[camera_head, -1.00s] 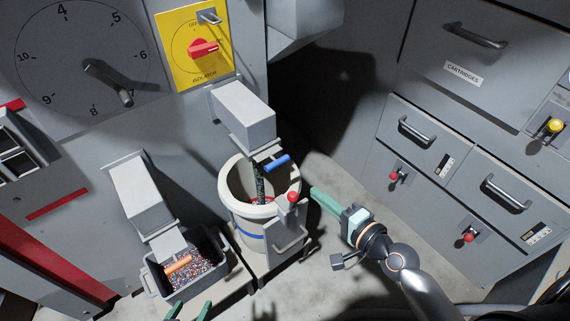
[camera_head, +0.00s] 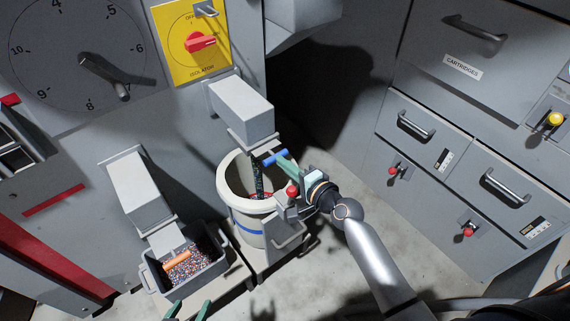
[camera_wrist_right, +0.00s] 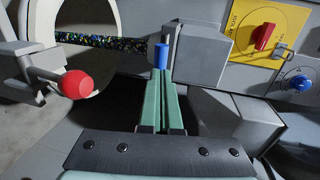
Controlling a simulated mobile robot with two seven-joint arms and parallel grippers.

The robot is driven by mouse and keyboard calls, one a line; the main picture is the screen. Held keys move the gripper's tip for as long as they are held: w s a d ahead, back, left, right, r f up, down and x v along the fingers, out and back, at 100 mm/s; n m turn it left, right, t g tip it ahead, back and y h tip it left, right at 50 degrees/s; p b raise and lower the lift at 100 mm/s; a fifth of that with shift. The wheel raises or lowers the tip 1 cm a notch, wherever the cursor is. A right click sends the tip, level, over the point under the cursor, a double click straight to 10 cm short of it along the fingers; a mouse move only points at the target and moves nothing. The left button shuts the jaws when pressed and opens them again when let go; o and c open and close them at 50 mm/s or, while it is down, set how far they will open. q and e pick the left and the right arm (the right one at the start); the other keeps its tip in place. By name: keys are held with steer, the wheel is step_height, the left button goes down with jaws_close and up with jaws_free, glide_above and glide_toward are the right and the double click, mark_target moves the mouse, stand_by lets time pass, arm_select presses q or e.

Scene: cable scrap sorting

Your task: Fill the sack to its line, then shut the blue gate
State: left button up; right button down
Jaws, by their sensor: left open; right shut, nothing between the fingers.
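The pale round sack (camera_head: 228,205) stands under the right-hand chute, with a blue line (camera_head: 243,232) around its outside. A dark, speckled stream of scrap (camera_head: 258,182) runs from the chute into it; the stream also shows in the right wrist view (camera_wrist_right: 110,42). The fill level inside is mostly hidden. The blue gate handle (camera_head: 270,158) sticks out at the chute's mouth. My right gripper (camera_head: 280,156) is shut and empty, its fingertips at the blue handle (camera_wrist_right: 161,56); I cannot tell whether they touch. My left gripper (camera_head: 188,308) is open at the bottom edge.
A second chute (camera_head: 140,185) with an orange handle (camera_head: 176,258) stands over a grey bin (camera_head: 150,275) of mixed granules at left. A red knob (camera_head: 292,190) is close beside my right gripper. Grey drawers (camera_head: 420,140) with handles are at right.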

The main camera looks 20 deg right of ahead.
mark_target(272, 154)
arm_select(q)
steer(key=shift+r, duration=0.15)
arm_select(e)
steer(key=shift+w+a+r, duration=0.15)
steer(key=shift+w+a, duration=0.1)
steer(key=shift+w, duration=0.4)
steer(key=shift+w+a+r, duration=0.1)
steer(key=shift+w+a, duration=0.1)
steer(key=shift+w, duration=0.4)
arm_select(q)
steer(key=shift+s+d+r, duration=0.1)
steer(key=shift+s, duration=0.05)
arm_select(e)
steer(key=shift+s, duration=0.1)
